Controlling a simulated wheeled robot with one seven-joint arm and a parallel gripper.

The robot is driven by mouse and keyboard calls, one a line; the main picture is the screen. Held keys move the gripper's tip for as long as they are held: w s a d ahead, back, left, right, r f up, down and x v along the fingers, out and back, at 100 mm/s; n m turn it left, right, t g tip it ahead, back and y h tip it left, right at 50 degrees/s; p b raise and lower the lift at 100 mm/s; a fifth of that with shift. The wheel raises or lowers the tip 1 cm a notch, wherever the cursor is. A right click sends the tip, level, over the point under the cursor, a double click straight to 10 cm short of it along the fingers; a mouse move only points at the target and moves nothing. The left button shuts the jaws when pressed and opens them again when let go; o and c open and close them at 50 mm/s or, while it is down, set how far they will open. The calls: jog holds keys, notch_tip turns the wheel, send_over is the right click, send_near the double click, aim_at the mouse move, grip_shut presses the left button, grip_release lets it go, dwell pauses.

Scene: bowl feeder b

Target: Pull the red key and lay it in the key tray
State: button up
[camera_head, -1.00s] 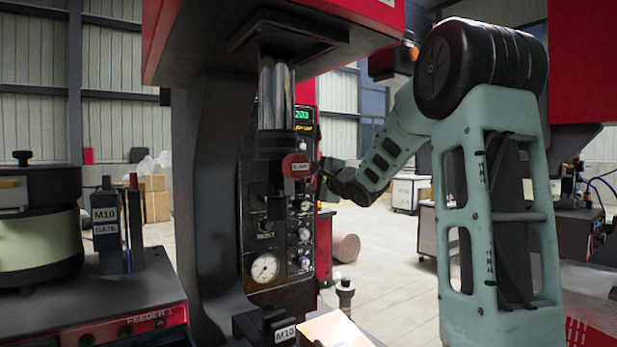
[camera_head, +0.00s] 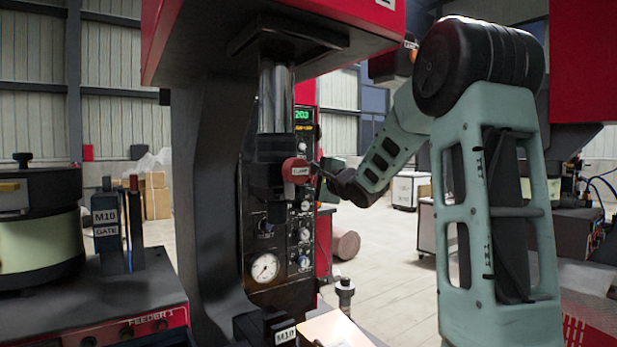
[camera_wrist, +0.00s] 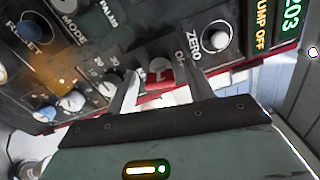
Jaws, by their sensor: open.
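In the wrist view a small red piece with a white mark, which looks like the red key (camera_wrist: 160,71), sits at the lower edge of the control panel (camera_wrist: 95,52). My gripper (camera_wrist: 159,66) is open, with one finger on each side of the red piece. I cannot tell whether either finger touches it. In the head view my gripper (camera_head: 321,170) is small and dark beside the press panel, just right of a round red labelled part (camera_head: 296,170). The key is not distinct there. I cannot make out a key tray for sure.
The press column (camera_head: 208,190) and its overhanging red head (camera_head: 215,45) stand close to my gripper. A white ZERO knob (camera_wrist: 215,39) and other knobs surround the red piece. The feeder (camera_head: 40,225) stands at left. Open floor lies behind.

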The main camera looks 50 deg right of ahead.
aim_at(313, 178)
grip_shut()
jog(key=p+v, duration=0.4)
jog(key=v, duration=0.2)
dwell(1.1)
jog(key=shift+s, duration=0.1)
dwell(0.5)
